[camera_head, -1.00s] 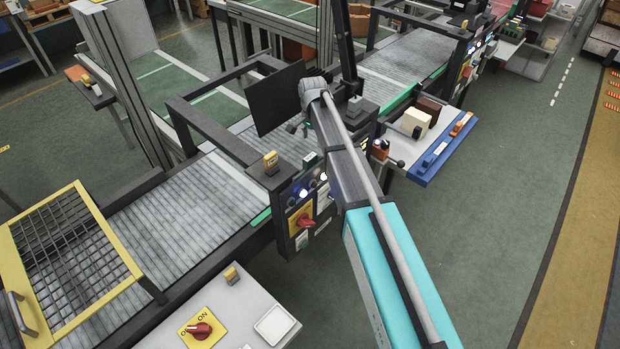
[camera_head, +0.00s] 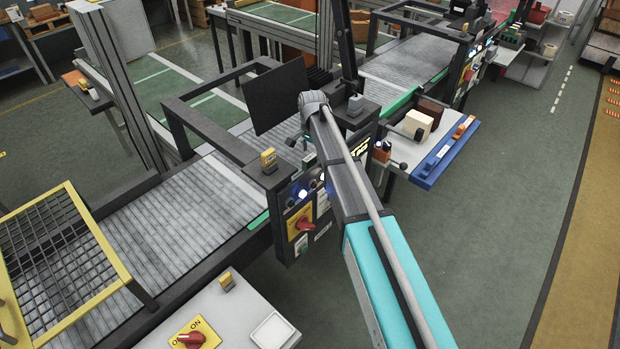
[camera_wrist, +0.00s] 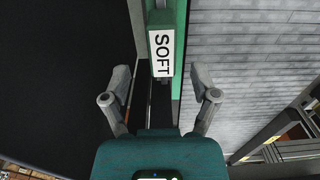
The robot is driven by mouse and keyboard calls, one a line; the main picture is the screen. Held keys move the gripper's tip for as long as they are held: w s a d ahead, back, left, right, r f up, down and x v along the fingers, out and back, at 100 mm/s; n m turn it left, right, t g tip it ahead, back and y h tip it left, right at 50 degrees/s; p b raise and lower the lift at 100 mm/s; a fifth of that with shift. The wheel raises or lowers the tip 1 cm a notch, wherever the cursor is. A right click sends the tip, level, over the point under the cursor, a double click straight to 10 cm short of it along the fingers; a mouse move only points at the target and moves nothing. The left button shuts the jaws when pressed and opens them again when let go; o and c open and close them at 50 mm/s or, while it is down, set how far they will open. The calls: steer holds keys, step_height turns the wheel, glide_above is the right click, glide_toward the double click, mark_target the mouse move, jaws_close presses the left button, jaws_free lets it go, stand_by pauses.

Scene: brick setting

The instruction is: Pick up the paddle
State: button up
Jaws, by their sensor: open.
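I cannot make out a paddle for certain in either view. In the wrist view my gripper (camera_wrist: 161,75) is open, with its two grey fingers spread apart and nothing held between them. A green bar with a white label reading SOFT (camera_wrist: 162,52) lies ahead, in line with the gap between the fingers. In the head view my arm reaches up to the conveyor's side, and my gripper is mostly hidden behind my own wrist. A dark flat panel (camera_head: 279,95) stands just left of my wrist.
A roller conveyor (camera_head: 175,205) runs diagonally, with a yellow-framed mesh guard (camera_head: 62,262) at lower left. A control box with a red knob (camera_head: 305,224) sits beside my arm. A blue-edged side table (camera_head: 436,165) stands right. Open green floor (camera_head: 500,230) lies further right.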

mark_target(310, 157)
steer(key=f+b, duration=0.3)
steer(key=shift+s+a+f, duration=0.2)
steer(key=shift+s+a, duration=0.05)
steer(key=shift+a, duration=0.05)
steer(key=shift+f+b, duration=0.95)
steer(key=shift+b, duration=0.15)
jaws_close()
